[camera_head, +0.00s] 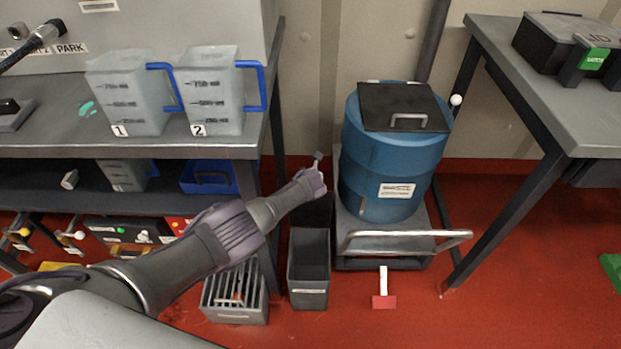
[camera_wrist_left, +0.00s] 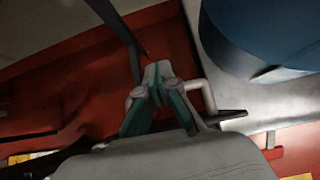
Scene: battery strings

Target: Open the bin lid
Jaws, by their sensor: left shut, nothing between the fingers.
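A blue drum-shaped bin (camera_head: 385,165) with a white label stands on a grey trolley. Its square black lid (camera_head: 385,97) lies flat on top, with a grey bar handle (camera_head: 408,120) near the front edge. My left arm reaches in from the left, and the left gripper (camera_head: 318,158) is beside the drum, to its left, apart from the lid and lower than it. In the left wrist view the gripper (camera_wrist_left: 158,75) is shut and empty, with green-sided fingers. The drum's lower side (camera_wrist_left: 275,35) shows there at the upper right; the lid does not. My right gripper is not in view.
A grey open-topped container (camera_head: 308,268) and a slotted crate (camera_head: 235,305) stand on the red floor below my arm. The trolley's handle rail (camera_head: 404,235) sticks out in front of the drum. Tables stand left and right (camera_head: 555,90); two jugs (camera_head: 129,95) are on the left one.

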